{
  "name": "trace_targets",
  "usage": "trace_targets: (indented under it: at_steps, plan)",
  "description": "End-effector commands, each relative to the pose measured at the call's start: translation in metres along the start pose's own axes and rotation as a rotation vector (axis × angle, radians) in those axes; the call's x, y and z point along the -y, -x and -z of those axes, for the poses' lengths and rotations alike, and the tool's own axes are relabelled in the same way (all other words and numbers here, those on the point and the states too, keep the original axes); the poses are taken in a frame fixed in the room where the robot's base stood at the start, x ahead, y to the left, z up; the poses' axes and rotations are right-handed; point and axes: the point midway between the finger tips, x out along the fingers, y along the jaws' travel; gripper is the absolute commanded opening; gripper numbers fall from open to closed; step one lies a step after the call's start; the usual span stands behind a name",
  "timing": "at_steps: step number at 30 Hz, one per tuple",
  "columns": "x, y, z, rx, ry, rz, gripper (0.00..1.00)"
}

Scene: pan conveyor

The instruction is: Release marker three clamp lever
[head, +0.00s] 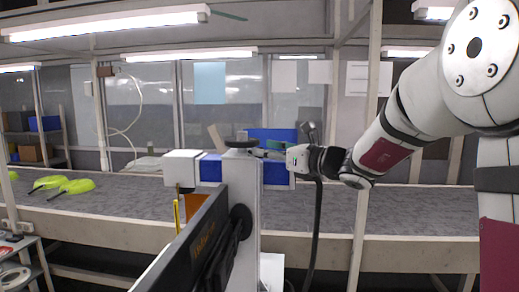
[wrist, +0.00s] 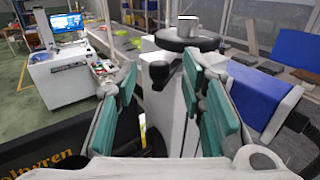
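A white post (head: 241,205) stands in front of the conveyor in the head view, with a round black cap (head: 241,144) on top. In the wrist view, a dark lever with a rounded end (wrist: 160,72) sticks out from the post just below the cap (wrist: 186,38). I see no marker number on it. My gripper (head: 268,153) reaches in from the right at the height of the post's top. In the wrist view my gripper (wrist: 158,84) is open, its teal-padded fingers on either side of the lever's end. Whether a pad touches the lever or post I cannot tell.
A black panel with orange lettering (head: 196,246) leans left of the post. A white box (head: 183,168) stands beside it. A blue-and-white object (wrist: 262,88) is close on the right. Behind is the grey conveyor (head: 400,205) with yellow-green pans (head: 76,186). A workstation with a monitor (wrist: 68,24) stands far left.

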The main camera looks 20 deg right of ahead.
Motion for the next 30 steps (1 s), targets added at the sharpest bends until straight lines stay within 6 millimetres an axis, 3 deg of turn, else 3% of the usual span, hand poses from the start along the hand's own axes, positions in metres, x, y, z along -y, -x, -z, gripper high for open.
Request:
trace_targets:
  at_steps: [6,17,18,23,30]
  plan:
    - [-0.001,-0.025,0.0,0.0,0.0,-0.002,0.37]
    - [0.0,-0.03,0.0,0.001,0.001,0.0,0.37]
    - [0.0,-0.03,0.0,0.001,0.001,0.0,0.35]
    - [0.0,-0.03,0.0,0.0,0.001,0.0,0.0]
    - [-0.003,-0.032,0.0,0.001,0.0,-0.006,0.0]
